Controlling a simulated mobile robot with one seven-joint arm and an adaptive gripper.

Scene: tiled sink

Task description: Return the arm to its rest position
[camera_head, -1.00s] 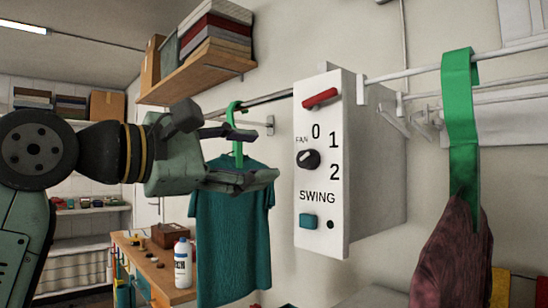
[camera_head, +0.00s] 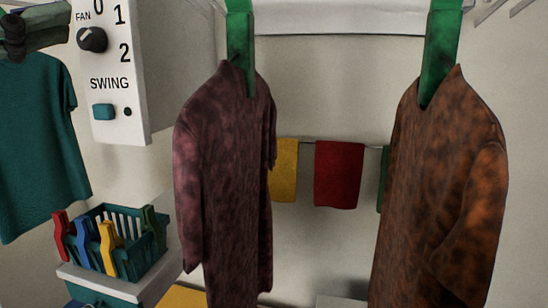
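Most of my arm is outside the picture. The frame does not show clearly how far apart the fingers are, and nothing is clearly seen held between them.
A white control box (camera_head: 120,100) is right of my gripper. A mottled purple garment (camera_head: 225,190) and a brown one (camera_head: 440,190) hang from green straps. Yellow (camera_head: 283,170) and red cloths (camera_head: 338,175) hang behind. A basket of clothespins (camera_head: 125,250) is at lower left.

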